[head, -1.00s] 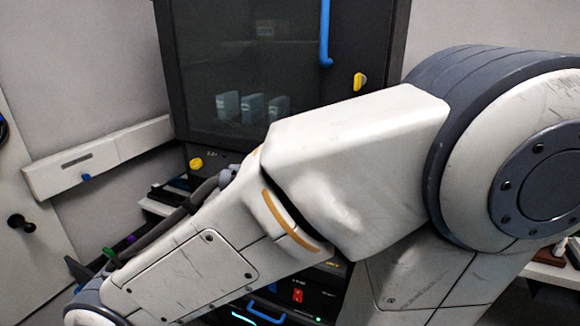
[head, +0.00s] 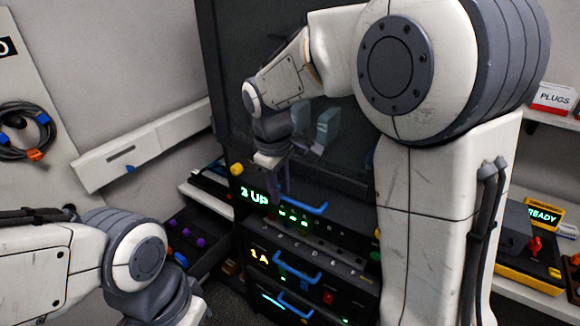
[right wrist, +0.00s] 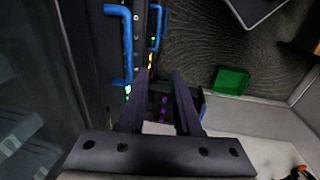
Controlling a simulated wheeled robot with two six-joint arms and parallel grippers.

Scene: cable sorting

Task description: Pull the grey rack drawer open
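The dark rack cabinet has stacked drawer fronts with blue bar handles. I cannot tell which front is the grey drawer; all look dark and shut. My right gripper (head: 281,188) points down just left of the upper handle. In the right wrist view its fingers (right wrist: 162,75) are apart with nothing between them, and a blue handle (right wrist: 127,45) stands left of them, apart. My left gripper is out of view.
A dark tray with purple knobs (head: 196,242) lies left of the rack. A green bin (right wrist: 231,82) shows in the right wrist view. A yellow "READY" device (head: 530,245) and a plugs box (head: 554,98) are at right. Coiled cable (head: 27,132) hangs at left.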

